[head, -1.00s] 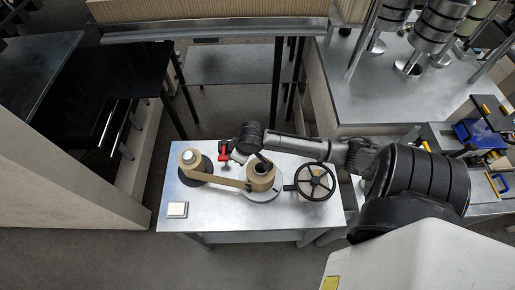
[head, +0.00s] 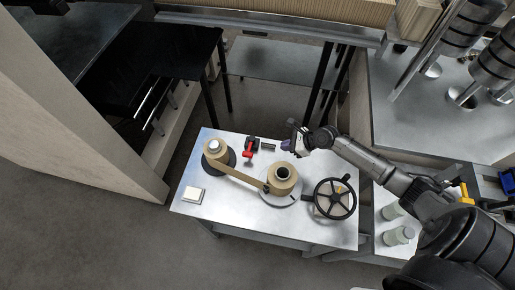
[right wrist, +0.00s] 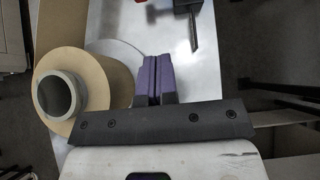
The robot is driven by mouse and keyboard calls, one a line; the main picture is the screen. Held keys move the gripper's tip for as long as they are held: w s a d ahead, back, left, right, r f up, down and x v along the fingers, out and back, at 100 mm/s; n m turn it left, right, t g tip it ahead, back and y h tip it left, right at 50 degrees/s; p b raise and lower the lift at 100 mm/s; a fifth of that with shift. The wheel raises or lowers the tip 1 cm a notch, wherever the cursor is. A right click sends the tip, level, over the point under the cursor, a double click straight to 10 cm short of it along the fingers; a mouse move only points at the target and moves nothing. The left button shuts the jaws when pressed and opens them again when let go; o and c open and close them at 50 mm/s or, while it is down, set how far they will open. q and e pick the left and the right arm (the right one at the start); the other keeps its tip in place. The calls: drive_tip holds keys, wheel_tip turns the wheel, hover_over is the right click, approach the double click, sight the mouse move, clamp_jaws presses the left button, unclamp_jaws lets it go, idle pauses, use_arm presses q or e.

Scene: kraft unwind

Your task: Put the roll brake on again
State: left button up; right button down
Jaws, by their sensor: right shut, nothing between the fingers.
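The roll brake appears to be the small dark device with a red handle (head: 248,150) at the back edge of the metal table, between the two rolls. A short dark bar (head: 268,147) lies beside it. In the right wrist view a dark part (right wrist: 192,22) shows at the top, cut off by the frame. The larger kraft roll (head: 283,180) sits on a round plate; it also shows in the right wrist view (right wrist: 98,75). My right gripper (head: 289,143) is behind this roll, right of the red handle. Its purple fingers (right wrist: 155,78) are shut and empty. My left gripper is out of view.
A kraft strip (head: 243,178) runs from the larger roll to a smaller roll (head: 214,148) at left. The table (head: 235,215) is bare in front of the strip.

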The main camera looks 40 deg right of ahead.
drive_tip(key=b+x, duration=0.1)
drive_tip(key=x, duration=0.9)
drive_tip(key=shift+w+a, duration=0.7)
drive_tip(key=shift+w, duration=0.2)
drive_tip(key=shift+w+a, duration=0.5)
drive_tip(key=shift+w, duration=0.2)
